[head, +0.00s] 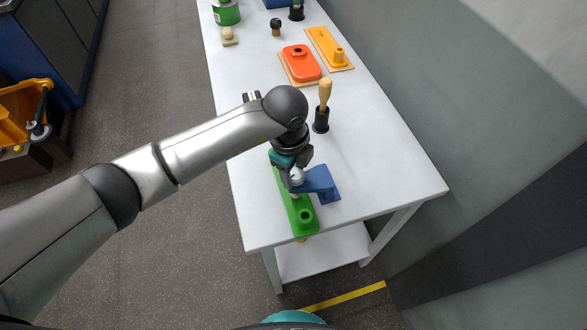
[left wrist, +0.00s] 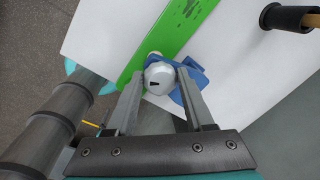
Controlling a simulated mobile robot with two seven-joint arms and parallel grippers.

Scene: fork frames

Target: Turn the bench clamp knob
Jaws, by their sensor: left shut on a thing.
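The bench clamp has a blue body (head: 323,184) beside a green plate (head: 298,217) near the front end of the white bench. Its knob (head: 297,174) is pale grey and rounded, with a dark mark on top; it also shows in the left wrist view (left wrist: 159,77). My left gripper (head: 296,167) reaches down over the clamp. In the left wrist view its two fingers (left wrist: 160,84) are shut on the knob, one on each side. The arm hides part of the green plate in the head view. My right gripper is not in view.
On the white bench (head: 390,177), a wooden-handled tool (head: 324,97) stands in a black holder behind the clamp. An orange-red part (head: 300,62) and a yellow-orange part (head: 331,50) lie farther back. The bench right of the clamp is clear.

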